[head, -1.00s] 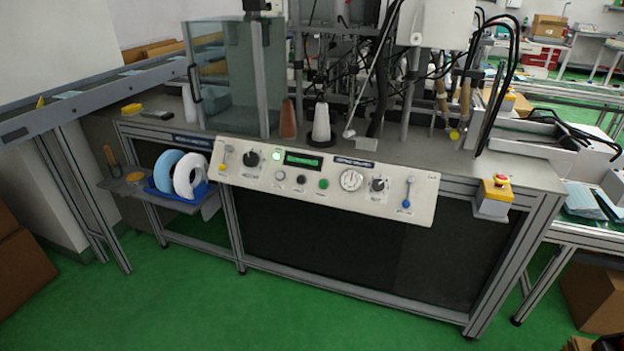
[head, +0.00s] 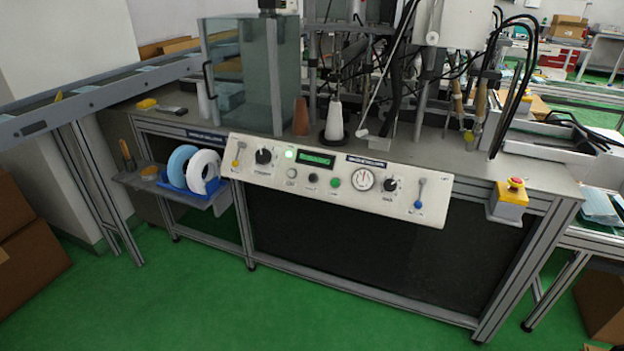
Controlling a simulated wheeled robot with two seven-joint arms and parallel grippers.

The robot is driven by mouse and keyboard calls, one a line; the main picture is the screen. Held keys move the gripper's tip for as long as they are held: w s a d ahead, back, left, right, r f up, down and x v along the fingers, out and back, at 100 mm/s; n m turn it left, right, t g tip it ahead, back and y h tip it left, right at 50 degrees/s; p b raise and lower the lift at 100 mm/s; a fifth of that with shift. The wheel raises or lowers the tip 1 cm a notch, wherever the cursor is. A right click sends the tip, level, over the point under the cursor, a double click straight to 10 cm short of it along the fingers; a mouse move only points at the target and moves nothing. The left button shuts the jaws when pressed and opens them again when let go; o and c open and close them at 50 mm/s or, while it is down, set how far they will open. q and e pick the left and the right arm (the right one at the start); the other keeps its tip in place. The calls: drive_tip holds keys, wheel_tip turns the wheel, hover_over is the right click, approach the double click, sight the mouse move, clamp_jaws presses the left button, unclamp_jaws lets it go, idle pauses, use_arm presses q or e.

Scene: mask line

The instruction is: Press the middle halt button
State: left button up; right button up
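A white control panel (head: 340,178) is fixed to the front of the machine bench. Under its green display (head: 316,159) is a row of three small round buttons: a pale one (head: 292,172), a dark middle one (head: 313,178) and a green one (head: 335,182). Their labels are too small to read. A red mushroom button (head: 516,183) sits on a yellow box (head: 511,194) at the bench's right front corner. Neither of my grippers can be made out in the head view, and nothing touches the panel.
The panel also carries dark knobs (head: 264,156), a round gauge (head: 362,179) and blue and yellow levers. A shelf (head: 215,200) with tape rolls (head: 203,172) juts out at left. Cartons (head: 30,245) stand at far left. The green floor (head: 250,310) before the bench is clear.

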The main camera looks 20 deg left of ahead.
use_arm(q)
clamp_jaws()
idle(1.4)
